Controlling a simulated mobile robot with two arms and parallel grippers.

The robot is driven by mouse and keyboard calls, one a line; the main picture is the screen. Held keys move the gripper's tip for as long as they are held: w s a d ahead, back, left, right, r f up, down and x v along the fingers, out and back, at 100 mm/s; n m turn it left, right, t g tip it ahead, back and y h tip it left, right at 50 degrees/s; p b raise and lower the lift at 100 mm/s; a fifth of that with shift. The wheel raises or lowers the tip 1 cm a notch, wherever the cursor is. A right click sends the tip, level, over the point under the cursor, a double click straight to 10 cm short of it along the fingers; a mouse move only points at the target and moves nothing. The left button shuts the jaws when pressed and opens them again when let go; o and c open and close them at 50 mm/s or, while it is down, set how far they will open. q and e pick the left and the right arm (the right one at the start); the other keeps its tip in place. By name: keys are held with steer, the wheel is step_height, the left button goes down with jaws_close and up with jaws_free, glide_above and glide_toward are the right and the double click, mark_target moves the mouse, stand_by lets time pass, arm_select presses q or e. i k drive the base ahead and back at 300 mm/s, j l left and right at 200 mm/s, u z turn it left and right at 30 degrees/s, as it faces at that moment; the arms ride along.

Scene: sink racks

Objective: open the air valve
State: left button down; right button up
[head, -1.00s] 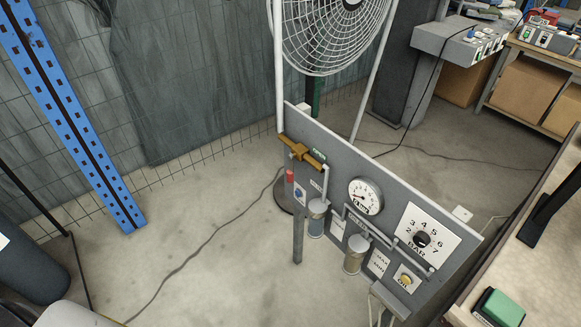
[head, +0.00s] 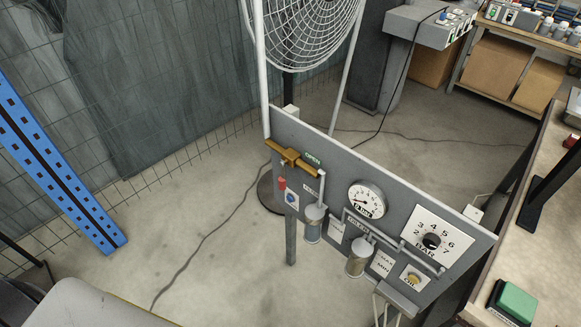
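The air valve is a brass-coloured lever handle (head: 291,158) at the upper left of a grey panel (head: 330,160) in the head view. The handle lies along the panel's upper edge, sloping down to the right. A red part (head: 282,184) is below the handle. Neither of my grippers shows in the head view, and nothing touches the handle.
The panel also carries a round gauge (head: 367,199), a BAR dial (head: 431,241), two cylindrical bowls and a yellow button (head: 413,279). A wire-guarded fan (head: 305,30) stands behind. A bench with a green-topped box (head: 514,303) is at right.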

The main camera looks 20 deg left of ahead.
mark_target(282, 179)
steer(key=i+j+z, duration=0.25)
steer(key=j+z, duration=0.2)
steer(key=j, duration=0.3)
steer(key=i+j+z, duration=0.1)
steer(key=j+z, duration=0.4)
steer(key=j, duration=0.3)
steer(key=j+z, duration=0.45)
steer(key=j, duration=0.4)
steer(key=k+j+z, duration=0.15)
steer(key=j+z, duration=0.35)
steer(key=j, duration=0.3)
